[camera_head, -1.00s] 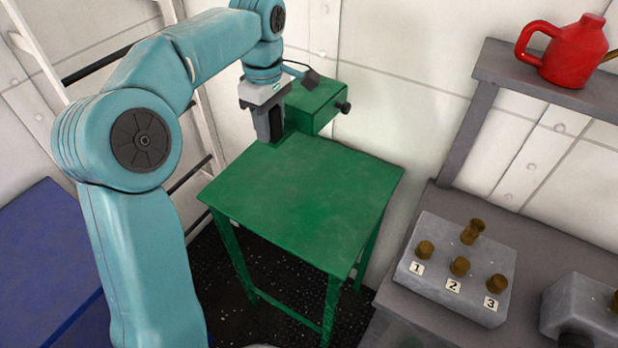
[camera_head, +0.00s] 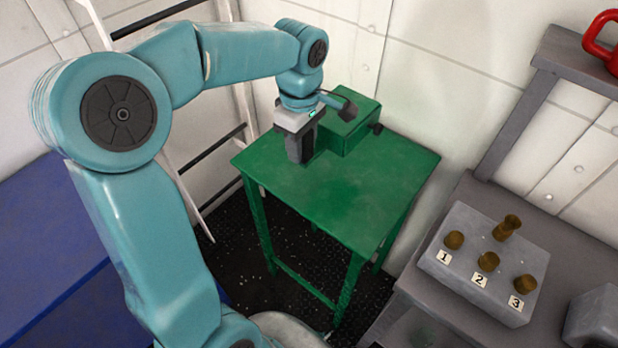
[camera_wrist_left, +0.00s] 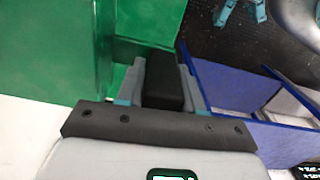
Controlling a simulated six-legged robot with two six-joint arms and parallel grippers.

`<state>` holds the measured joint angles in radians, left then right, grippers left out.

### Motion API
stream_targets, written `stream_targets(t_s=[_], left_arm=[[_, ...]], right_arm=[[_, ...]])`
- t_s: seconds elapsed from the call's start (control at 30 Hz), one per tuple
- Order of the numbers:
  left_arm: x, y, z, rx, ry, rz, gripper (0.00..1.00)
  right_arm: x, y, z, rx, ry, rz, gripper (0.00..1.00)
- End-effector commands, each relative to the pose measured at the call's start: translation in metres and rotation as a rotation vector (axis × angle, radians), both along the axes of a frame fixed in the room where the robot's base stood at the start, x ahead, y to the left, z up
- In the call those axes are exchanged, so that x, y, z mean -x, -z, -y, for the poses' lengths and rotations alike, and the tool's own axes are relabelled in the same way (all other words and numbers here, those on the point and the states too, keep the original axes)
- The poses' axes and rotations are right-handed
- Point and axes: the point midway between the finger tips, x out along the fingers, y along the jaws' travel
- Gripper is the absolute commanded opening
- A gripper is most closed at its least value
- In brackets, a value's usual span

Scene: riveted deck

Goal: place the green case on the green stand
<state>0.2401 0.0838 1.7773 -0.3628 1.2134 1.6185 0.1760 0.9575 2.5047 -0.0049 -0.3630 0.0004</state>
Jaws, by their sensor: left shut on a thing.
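The green case (camera_head: 352,127), a box with a dark knob on its right side, is at the far part of the green stand's top (camera_head: 350,190). Its underside appears at the stand top; I cannot tell whether it rests or hovers just above. My left gripper (camera_head: 301,150) is at the case's left side, pointing down, shut on its dark handle. In the left wrist view the fingers (camera_wrist_left: 160,85) close around this black handle, with the case's green wall (camera_wrist_left: 55,50) on the left. My right gripper is not in view.
A blue table (camera_head: 50,250) is on the left, and a white ladder (camera_head: 235,110) stands behind my arm. On the right, a grey bench holds a block with numbered brown knobs (camera_head: 485,262). A red can (camera_head: 603,45) sits on a shelf. The near stand top is clear.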

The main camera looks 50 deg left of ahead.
Motion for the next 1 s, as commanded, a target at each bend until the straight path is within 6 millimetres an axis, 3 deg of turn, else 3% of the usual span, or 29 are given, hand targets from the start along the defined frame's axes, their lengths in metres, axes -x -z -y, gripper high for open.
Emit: stream_targets(t_s=[0.1, 0.3, 0.47, 0.73, 1.0], left_arm=[[0.000, 0.034, 0.000, 0.000, 0.000, -0.002, 0.00], [0.000, 0.075, 0.000, 0.000, 0.000, 0.000, 0.00], [-0.001, 0.088, 0.000, -0.001, 0.000, 0.003, 0.00], [-0.001, 0.126, 0.000, 0.000, 0.000, 0.001, 0.00], [-0.002, 0.128, 0.000, -0.001, 0.000, 0.005, 0.00]], right_arm=[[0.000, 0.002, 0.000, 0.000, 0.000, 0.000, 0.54], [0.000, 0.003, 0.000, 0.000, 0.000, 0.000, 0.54], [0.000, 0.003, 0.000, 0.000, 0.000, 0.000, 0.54], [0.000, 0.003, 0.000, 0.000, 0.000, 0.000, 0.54], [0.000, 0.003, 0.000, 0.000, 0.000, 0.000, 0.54]])
